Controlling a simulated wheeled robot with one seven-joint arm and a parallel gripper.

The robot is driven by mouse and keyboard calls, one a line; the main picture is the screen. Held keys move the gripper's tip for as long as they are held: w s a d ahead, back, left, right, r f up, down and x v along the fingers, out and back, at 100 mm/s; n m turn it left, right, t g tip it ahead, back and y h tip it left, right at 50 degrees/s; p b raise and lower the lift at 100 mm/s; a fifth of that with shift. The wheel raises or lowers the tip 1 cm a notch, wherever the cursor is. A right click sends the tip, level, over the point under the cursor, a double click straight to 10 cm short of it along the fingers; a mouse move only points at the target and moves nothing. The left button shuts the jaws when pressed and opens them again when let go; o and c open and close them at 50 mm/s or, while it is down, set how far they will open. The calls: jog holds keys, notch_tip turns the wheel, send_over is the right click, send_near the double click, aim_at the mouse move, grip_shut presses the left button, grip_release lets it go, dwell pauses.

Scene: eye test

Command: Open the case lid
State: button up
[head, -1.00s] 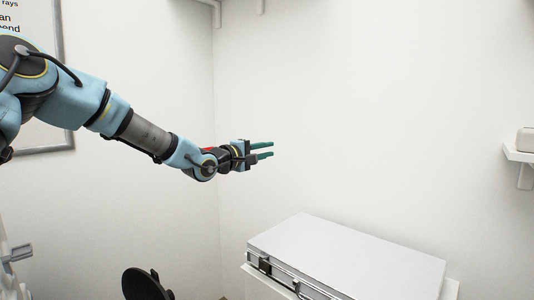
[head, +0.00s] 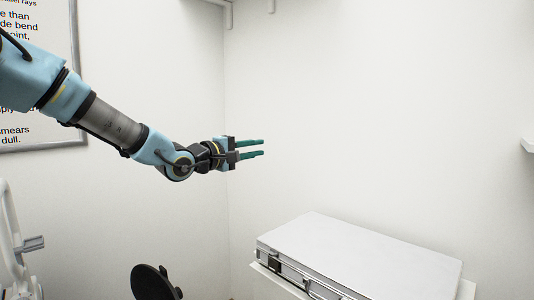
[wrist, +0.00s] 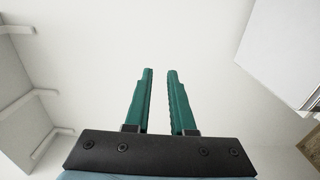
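A silver case (head: 355,255) lies on a white stand at the lower right of the head view, its lid shut. Dark latches and a handle show on its front side. In the wrist view part of the case (wrist: 285,45) shows at the upper right edge. My gripper (head: 263,147) is in the air above and to the left of the case, clear of it. Its two green fingers (wrist: 161,72) are apart with nothing between them. The case's right end and lower front are partly out of the head view.
The white stand (head: 466,290) shows at the case's edge. A framed text poster (head: 70,140) hangs on the left wall. A black round object (head: 152,283) is at the bottom, left of the case. A white shelf (head: 528,146) is at the right edge. The space above the case is clear.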

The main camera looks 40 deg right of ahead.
jog(key=shift+a, duration=1.15)
